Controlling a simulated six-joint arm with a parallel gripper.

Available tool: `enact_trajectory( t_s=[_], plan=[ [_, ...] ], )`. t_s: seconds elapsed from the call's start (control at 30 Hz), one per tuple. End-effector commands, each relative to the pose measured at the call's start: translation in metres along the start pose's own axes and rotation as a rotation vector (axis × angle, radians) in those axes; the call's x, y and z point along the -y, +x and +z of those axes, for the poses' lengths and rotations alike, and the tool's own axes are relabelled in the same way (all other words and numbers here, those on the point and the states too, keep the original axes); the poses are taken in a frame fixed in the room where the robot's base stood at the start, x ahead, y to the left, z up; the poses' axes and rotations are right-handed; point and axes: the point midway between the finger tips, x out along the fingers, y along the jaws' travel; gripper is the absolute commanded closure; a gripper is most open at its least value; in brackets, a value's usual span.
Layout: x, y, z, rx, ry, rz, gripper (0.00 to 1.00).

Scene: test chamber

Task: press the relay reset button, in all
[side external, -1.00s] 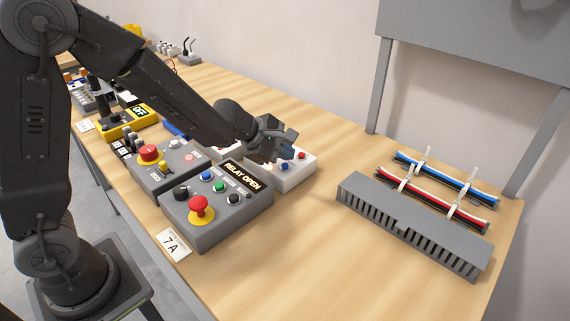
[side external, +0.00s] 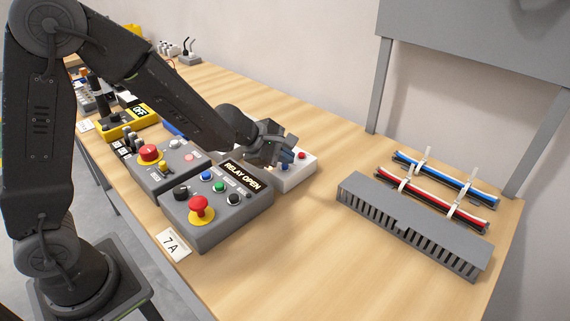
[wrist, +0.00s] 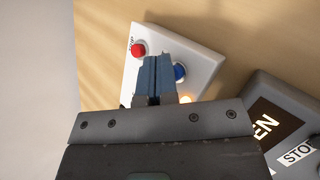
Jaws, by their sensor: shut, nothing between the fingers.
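A white button box (side external: 298,178) stands behind the grey control box. It has a red button (side external: 302,156) and a blue button (side external: 285,167); the red button (wrist: 139,49) and blue button (wrist: 180,71) also show in the wrist view. No label naming a reset is readable on it. My gripper (side external: 288,157) is shut and empty, over the white box. In the wrist view its blue fingertips (wrist: 155,63) lie between the red and blue buttons, beside the blue one; contact cannot be told. The grey control box (side external: 236,226) has a display (side external: 241,175) reading "RELAY OPEN".
The grey box carries a red mushroom button (side external: 200,205) and several small buttons. Another grey box with a red button (side external: 150,152) stands to its left. A slotted grey duct (side external: 415,232) and cable bundles (side external: 445,178) lie at right. The table between is clear.

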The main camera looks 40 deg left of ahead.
Motion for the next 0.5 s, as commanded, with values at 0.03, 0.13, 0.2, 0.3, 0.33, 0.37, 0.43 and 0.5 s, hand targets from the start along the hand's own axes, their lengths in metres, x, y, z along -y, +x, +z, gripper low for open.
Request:
enact_trajectory(
  t_s=[0.03,0.13,0.2,0.3,0.33,0.37,0.43,0.5],
  plan=[
    [0.0005,0.0007,-0.0003,0.0,-0.001,-0.001,1.0],
    [0.0012,0.0016,-0.0009,0.0,-0.001,-0.001,1.0],
    [0.0017,0.0022,-0.0014,0.0,-0.001,-0.001,1.0],
    [0.0023,0.003,-0.0019,0.0,0.0,-0.001,1.0],
    [0.0025,0.0033,-0.0021,0.0,0.0,-0.001,1.0],
    [0.0027,0.0035,-0.0023,0.0,0.0,-0.001,1.0],
    [0.0032,0.0041,-0.0028,0.0,-0.001,-0.001,1.0],
    [0.0032,0.0042,-0.0029,0.0,-0.001,-0.001,1.0]
  ],
)
